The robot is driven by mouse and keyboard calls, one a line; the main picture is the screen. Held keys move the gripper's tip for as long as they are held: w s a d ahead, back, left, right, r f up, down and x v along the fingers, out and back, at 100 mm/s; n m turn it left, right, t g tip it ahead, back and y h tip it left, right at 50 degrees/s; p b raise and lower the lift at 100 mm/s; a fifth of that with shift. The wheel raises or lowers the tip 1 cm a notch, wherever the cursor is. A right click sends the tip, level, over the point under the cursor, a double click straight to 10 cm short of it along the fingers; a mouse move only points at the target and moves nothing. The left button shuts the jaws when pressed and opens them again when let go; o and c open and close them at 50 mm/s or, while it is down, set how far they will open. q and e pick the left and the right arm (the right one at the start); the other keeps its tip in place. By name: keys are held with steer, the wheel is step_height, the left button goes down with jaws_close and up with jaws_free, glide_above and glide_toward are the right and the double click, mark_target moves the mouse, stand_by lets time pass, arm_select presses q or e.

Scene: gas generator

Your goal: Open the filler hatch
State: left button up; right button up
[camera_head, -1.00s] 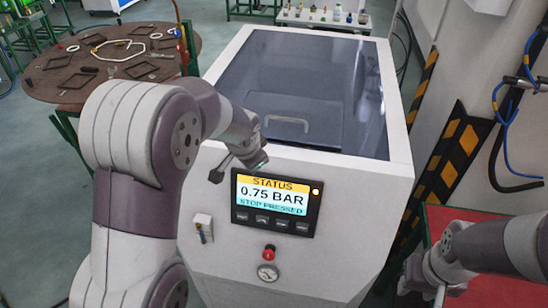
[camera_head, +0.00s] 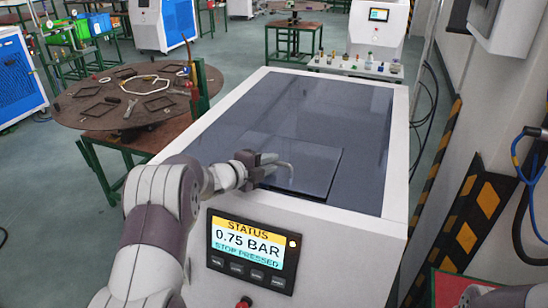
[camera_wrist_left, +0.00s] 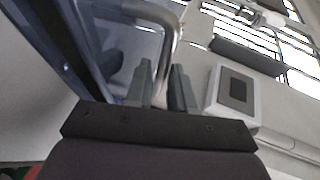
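The filler hatch (camera_head: 312,170) is a dark rectangular panel in the glossy dark top of the white generator. It looks flat in the top. Its pale bent handle (camera_head: 285,166) is at the near side, partly hidden by my left gripper (camera_head: 268,165). In the left wrist view the handle (camera_wrist_left: 172,35) runs down between the left gripper's two fingers (camera_wrist_left: 163,88). The fingers are apart, and I cannot tell whether either touches the handle.
The status screen (camera_head: 250,250) on the generator's front reads 0.75 BAR, STOP PRESSED. A red button (camera_head: 244,303) is below it. A round brown table (camera_head: 130,105) with frames and tools stands left. A bench (camera_head: 357,70) with small fittings stands behind. The generator's top is otherwise clear.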

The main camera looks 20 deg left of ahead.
arm_select(q)
steer(key=shift+w+d, duration=0.15)
steer(key=shift+w, duration=0.15)
steer(key=shift+w+f, duration=0.15)
steer(key=shift+w, duration=0.05)
steer(key=shift+w+d+f, duration=0.1)
steer(key=shift+w, duration=0.15)
jaws_close()
steer(key=shift+w+r+p, duration=0.1)
steer(key=shift+r+p, duration=0.6)
steer(key=shift+p, duration=0.5)
steer(key=w+r+n+g+y+p, duration=0.1)
steer(key=w+r+g+p, duration=0.5)
steer(key=p, duration=1.2)
steer(key=shift+w+r+n, duration=0.3)
steer(key=shift+r+n, duration=0.1)
steer(key=shift+r, duration=1.7)
arm_select(e)
step_height(320, 180, up, 21)
steer(key=shift+s+a+r, duration=0.15)
steer(key=shift+s+r, duration=0.05)
steer(key=shift+s, duration=0.05)
